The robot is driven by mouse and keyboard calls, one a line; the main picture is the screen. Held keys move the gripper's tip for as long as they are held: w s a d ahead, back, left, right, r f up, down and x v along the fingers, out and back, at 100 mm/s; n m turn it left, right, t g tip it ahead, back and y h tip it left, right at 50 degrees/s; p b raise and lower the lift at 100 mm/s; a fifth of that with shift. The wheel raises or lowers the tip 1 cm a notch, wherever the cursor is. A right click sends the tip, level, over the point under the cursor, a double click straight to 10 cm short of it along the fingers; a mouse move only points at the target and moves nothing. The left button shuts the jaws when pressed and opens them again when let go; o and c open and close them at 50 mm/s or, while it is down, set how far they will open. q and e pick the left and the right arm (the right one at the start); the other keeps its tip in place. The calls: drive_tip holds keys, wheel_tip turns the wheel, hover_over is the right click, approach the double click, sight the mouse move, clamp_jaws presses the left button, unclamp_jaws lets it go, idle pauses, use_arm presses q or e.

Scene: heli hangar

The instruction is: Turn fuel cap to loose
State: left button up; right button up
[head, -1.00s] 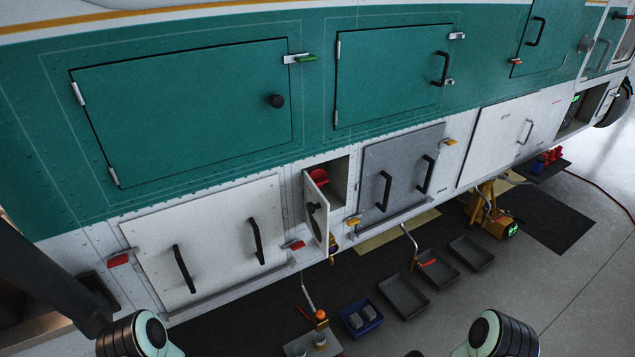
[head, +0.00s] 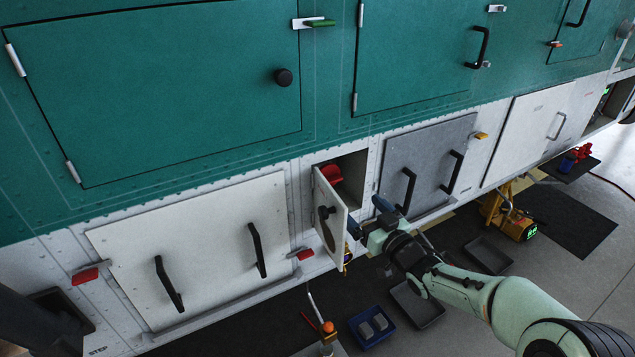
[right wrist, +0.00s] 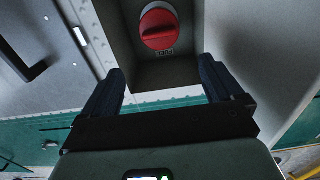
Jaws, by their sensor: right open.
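The red fuel cap (head: 331,174) sits inside a small open recess in the white lower panel. In the right wrist view the round red cap (right wrist: 158,28) has a raised grip bar across it, with a FUEL label below. The recess door (head: 330,213) stands swung open at the left of the recess. My right gripper (head: 366,216) is in front of the recess, below and right of the cap. In the right wrist view its two dark fingers (right wrist: 162,88) are spread apart and empty, with the cap beyond them, not touched. My left gripper is not in view.
A grey panel with two black handles (head: 428,165) is right of the recess. A white panel with black handles (head: 200,245) is to the left. Below on the floor are a blue bin (head: 372,326), dark trays (head: 488,256) and a yellow jack (head: 510,218).

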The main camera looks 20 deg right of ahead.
sight(334, 182)
drive_tip(key=w+p, duration=0.1)
drive_tip(key=w, duration=0.3)
drive_tip(key=w+a+p, duration=0.1)
drive_tip(key=w, duration=0.2)
drive_tip(key=w+p, duration=0.1)
drive_tip(key=w, duration=0.3)
drive_tip(key=shift+w+a+p, duration=0.3)
drive_tip(key=shift+w+p, duration=0.05)
drive_tip(key=shift+w+f, duration=0.1)
drive_tip(key=shift+w, duration=0.35)
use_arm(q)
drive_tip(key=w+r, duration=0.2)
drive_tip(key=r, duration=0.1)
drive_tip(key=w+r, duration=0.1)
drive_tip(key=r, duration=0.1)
